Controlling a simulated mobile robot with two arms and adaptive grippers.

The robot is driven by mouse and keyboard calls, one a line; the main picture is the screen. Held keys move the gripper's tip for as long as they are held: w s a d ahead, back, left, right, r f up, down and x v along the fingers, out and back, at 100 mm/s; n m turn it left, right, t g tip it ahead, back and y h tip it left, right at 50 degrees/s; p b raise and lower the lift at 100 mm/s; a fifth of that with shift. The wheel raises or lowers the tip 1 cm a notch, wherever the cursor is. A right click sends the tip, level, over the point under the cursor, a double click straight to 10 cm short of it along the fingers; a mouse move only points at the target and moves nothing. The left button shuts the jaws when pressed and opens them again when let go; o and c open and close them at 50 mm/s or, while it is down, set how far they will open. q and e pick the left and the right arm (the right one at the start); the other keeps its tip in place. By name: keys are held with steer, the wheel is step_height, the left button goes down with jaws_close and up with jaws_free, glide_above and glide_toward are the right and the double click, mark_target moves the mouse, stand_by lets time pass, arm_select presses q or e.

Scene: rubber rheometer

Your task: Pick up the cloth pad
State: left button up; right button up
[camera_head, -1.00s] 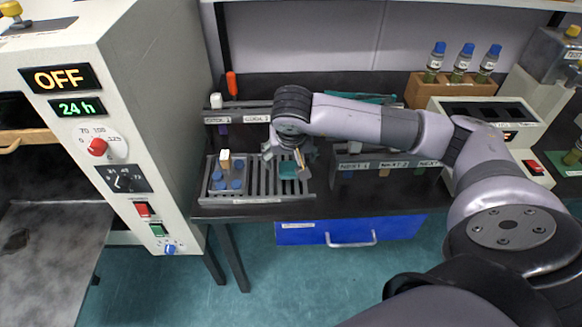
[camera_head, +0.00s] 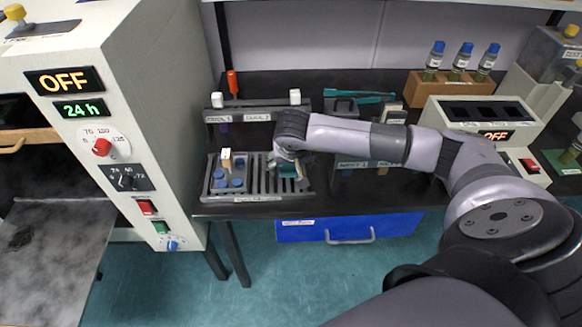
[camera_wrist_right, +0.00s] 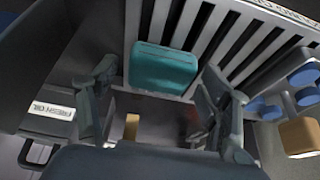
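The cloth pad is a small teal block-like pad (camera_wrist_right: 163,68) lying on the slotted grey rack (camera_wrist_right: 222,27) in the right wrist view. In the head view only a bit of teal (camera_head: 288,170) shows beneath my right gripper (camera_head: 292,163), which covers much of it. In the right wrist view my right gripper (camera_wrist_right: 158,72) is open, one finger on each side of the pad, with visible gaps. Nothing is held. I cannot tell whether the fingertips reach down to the pad's height. My left gripper is not in view.
Blue round pieces and a wooden-topped item (camera_head: 226,158) stand on the rack's left part, close to my gripper. Labelled holders (camera_head: 240,117) stand behind. A large white oven cabinet (camera_head: 160,90) stands left, a white instrument (camera_head: 480,120) right. A blue drawer (camera_head: 350,228) is below.

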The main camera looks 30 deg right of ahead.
mark_target(291, 167)
steer(key=c, duration=0.8)
step_height(291, 167, up, 20)
steer(key=shift+r+b, duration=0.1)
steer(key=shift+b, duration=1)
